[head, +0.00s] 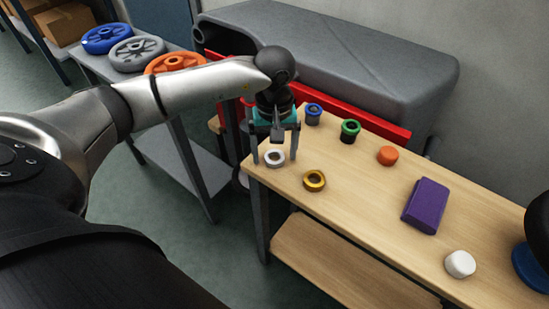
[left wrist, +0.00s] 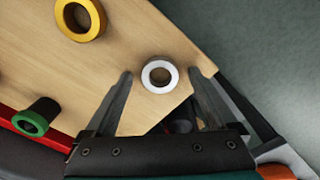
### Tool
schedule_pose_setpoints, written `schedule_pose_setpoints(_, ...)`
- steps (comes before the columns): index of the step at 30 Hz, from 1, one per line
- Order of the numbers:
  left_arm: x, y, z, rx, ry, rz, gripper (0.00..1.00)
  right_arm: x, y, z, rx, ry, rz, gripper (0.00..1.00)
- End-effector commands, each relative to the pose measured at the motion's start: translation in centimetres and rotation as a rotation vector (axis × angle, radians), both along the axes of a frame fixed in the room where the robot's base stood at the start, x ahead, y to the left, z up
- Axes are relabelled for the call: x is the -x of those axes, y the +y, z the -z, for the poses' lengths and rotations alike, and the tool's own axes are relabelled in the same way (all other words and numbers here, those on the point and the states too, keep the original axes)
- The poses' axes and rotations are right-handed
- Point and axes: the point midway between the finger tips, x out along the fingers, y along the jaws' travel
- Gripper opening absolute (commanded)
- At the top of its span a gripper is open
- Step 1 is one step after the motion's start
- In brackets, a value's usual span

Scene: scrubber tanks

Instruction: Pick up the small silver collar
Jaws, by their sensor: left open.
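The small silver collar (head: 275,158) is a pale whitish ring lying flat near the left end of the wooden bench. It also shows in the left wrist view (left wrist: 146,77), just ahead of and between the fingertips. My left gripper (head: 275,158) is open and points down over the collar, with one finger on each side of it. In the left wrist view the fingers (left wrist: 160,72) stand apart from the ring, and nothing is held. I cannot tell how high the fingertips are above the bench. My right gripper is not in view.
On the bench (head: 370,225) are a gold ring (head: 314,190) close by, blue (head: 313,115) and green (head: 350,137) collars, an orange cap (head: 387,156), a purple block (head: 426,212) and a white cap (head: 460,264). A red rail (head: 380,122) runs behind.

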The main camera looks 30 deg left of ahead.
Motion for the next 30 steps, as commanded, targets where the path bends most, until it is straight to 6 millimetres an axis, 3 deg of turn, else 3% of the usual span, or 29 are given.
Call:
schedule_pose_setpoints(5, -0.01, -0.01, -0.02, 0.000, 0.000, 0.000, 0.91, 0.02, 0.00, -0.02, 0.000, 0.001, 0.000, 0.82)
schedule_pose_setpoints(27, -0.01, 0.01, -0.05, 0.000, 0.000, 0.000, 0.07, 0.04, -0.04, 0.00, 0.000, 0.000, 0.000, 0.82)
schedule_pose_setpoints(30, -0.02, 0.01, -0.05, 0.000, 0.000, 0.000, 0.00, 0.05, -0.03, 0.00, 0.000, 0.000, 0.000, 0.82)
